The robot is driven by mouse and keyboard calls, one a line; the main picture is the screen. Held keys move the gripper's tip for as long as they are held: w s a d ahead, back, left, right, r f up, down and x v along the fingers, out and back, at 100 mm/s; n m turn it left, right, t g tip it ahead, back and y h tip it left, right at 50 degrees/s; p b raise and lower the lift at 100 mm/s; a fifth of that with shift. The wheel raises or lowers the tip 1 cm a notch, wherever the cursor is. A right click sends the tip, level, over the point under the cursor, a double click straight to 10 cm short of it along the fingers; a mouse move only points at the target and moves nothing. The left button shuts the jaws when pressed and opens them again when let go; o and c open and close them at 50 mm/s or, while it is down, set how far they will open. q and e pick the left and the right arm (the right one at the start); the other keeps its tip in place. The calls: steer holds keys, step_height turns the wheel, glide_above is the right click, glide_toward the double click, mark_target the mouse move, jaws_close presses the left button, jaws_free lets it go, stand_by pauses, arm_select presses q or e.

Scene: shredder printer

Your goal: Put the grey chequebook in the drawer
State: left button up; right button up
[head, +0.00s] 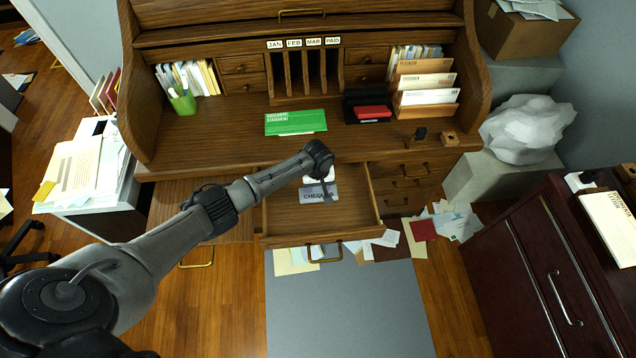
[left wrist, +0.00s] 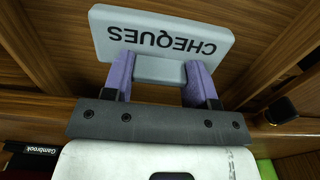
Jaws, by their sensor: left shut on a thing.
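The grey chequebook (head: 318,194), marked CHEQUES, is over the open desk drawer (head: 283,217), within its outline in the head view. My left gripper (head: 321,181) is shut on it, and the arm reaches in from the left. In the left wrist view the two purple fingers of the gripper (left wrist: 160,76) clasp a narrow part of the chequebook (left wrist: 163,36), with its lettered face showing. I cannot tell whether the chequebook touches the drawer floor. The drawer's bare wooden bottom shows around it. My right gripper is not in view.
A green statement booklet (head: 296,122) and a black stand with a red pad (head: 372,111) lie on the desktop. A wooden letter rack (head: 426,88) stands at its right. Loose papers (head: 452,222) lie on the floor. A dark red cabinet (head: 545,260) stands at the right.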

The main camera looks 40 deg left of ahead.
arm_select(q)
steer(key=shift+f+b, duration=0.6)
steer(key=shift+f, duration=0.7)
steer(key=shift+f, duration=0.1)
steer(key=o, duration=1)
step_height(320, 180, up, 12)
steer(key=p, duration=0.4)
steer(key=shift+r, duration=0.2)
steer(key=shift+r+p, duration=0.3)
steer(key=shift+r, duration=0.45)
